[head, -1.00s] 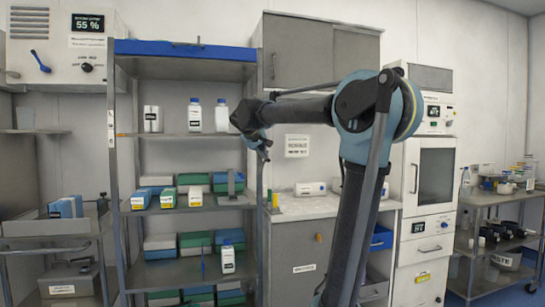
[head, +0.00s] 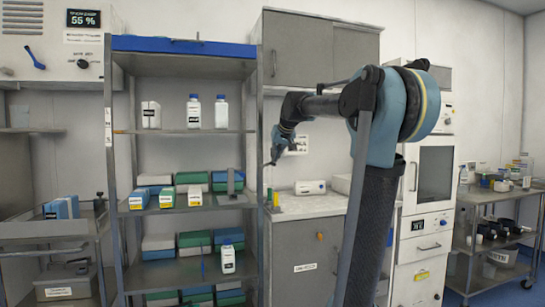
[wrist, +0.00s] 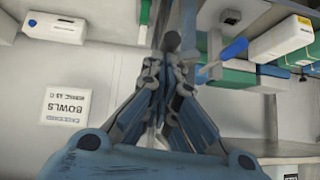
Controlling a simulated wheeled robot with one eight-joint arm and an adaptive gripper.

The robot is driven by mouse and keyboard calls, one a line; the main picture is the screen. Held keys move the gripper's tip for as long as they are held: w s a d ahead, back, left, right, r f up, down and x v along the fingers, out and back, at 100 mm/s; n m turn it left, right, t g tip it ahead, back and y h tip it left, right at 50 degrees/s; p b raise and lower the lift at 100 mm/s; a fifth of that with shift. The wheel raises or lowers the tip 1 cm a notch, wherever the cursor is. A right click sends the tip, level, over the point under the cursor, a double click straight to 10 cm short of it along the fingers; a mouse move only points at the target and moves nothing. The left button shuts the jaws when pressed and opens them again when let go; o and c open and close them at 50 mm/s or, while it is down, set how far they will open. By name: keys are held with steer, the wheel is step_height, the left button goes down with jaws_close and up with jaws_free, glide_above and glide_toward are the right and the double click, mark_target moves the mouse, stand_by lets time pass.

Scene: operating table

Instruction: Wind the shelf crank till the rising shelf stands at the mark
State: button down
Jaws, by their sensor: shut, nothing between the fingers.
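The open shelf rack (head: 186,47) with a blue top edge stands left of centre in the head view. Its upper shelf (head: 175,132) carries bottles; its middle shelf (head: 150,211) carries boxes. A small orange piece (head: 119,131) shows at the upper shelf's left end; I cannot tell if it is the mark. I cannot make out the crank for certain. My gripper (head: 270,163) is shut and empty, hanging by the rack's right post. In the wrist view its fingers (wrist: 166,72) are together in front of a pale upright post. Contact with anything cannot be told.
A counter (head: 325,206) with a white box stands right of the rack, under a wall cabinet (head: 320,50). A wall unit (head: 35,40) with a blue lever is at upper left. A trolley (head: 45,228) stands at left, a cart (head: 497,200) at right.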

steer(key=shift+w+d+f, duration=0.15)
steer(key=shift+d+f, duration=0.55)
steer(key=shift+f, duration=0.15)
stand_by(0.4)
